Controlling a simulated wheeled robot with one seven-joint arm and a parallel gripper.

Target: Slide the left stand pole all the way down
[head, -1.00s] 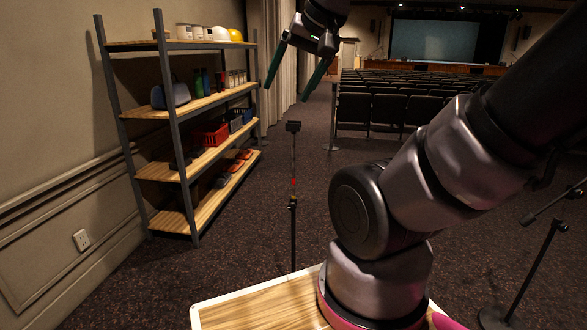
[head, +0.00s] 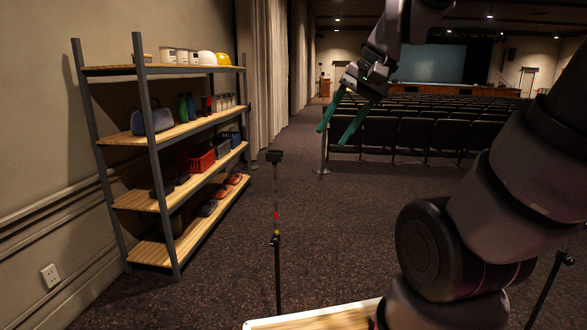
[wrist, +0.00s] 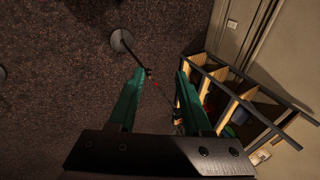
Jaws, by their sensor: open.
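The left stand has a thin upright pole (head: 276,195) with a dark block (head: 274,156) on top, a red mark partway up and a dark collar (head: 275,241) below that. Its foot is hidden behind the wooden top in the head view. My gripper (head: 330,136) has green fingers, spread apart and empty, pointing down and left, to the right of the block in the picture. In the wrist view the stand's round base (wrist: 122,40) shows, and its pole runs down the picture between my open fingers (wrist: 161,71). I cannot tell the depth gap; no contact shows.
A shelf rack (head: 165,150) with helmets, bottles and baskets stands at the left wall. Rows of dark seats (head: 420,132) fill the back. A second stand (head: 545,290) is at the right, partly hidden. A wooden top (head: 320,320) is in front. Carpet around the left stand is clear.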

